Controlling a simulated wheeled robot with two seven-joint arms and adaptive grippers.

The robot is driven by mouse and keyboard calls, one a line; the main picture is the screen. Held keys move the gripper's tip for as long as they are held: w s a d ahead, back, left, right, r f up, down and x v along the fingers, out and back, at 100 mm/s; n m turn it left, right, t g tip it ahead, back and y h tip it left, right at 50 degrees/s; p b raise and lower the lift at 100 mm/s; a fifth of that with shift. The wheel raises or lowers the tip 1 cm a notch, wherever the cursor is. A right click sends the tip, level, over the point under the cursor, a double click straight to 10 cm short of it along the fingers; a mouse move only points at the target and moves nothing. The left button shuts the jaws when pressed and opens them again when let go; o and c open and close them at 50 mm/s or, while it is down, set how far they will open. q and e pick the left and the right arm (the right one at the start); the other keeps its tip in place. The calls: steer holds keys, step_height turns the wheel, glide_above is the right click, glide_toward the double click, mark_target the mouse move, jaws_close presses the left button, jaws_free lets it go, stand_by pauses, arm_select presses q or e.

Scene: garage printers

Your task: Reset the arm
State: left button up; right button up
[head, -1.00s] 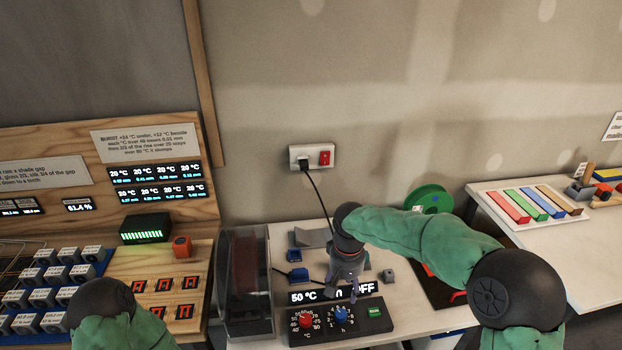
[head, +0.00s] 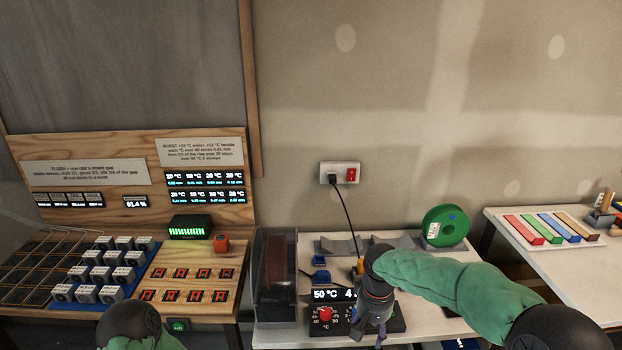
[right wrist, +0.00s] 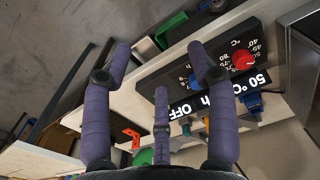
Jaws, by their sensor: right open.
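My right arm reaches in from the right in the head view. Its purple-grey gripper (head: 372,326) points down in front of the dark control box (head: 396,316), hiding part of its front. In the right wrist view the gripper (right wrist: 160,58) has its fingers spread with nothing between them. The control box there (right wrist: 165,82) lies beyond the fingertips, with a red dial (right wrist: 244,60) and a display (right wrist: 259,84) showing 50 °C. Whether a finger touches the box cannot be told. A green-sleeved part of my left arm shows at lower left; its gripper is out of view.
A dark translucent case (head: 276,280) stands left of the control box. A green spool (head: 446,227) is behind my right arm. A wooden bench (head: 222,262) with several grey cubes is at left. A white table (head: 560,262) with coloured bars is at right.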

steer(key=s+a+f+y, duration=0.2)
steer(key=s+f, duration=0.2)
steer(key=f, duration=0.6)
steer(key=s+a+f+y, duration=0.15)
steer(key=s+f, duration=0.25)
steer(key=f, duration=0.7)
steer(key=s+f+m, duration=0.1)
steer(key=s+f, duration=0.4)
steer(key=s, duration=0.2)
steer(key=s+a+f+m, duration=0.1)
steer(key=s+f, duration=0.4)
steer(key=s, duration=0.2)
steer(key=shift+s, duration=0.15)
steer(key=shift+a, duration=0.15)
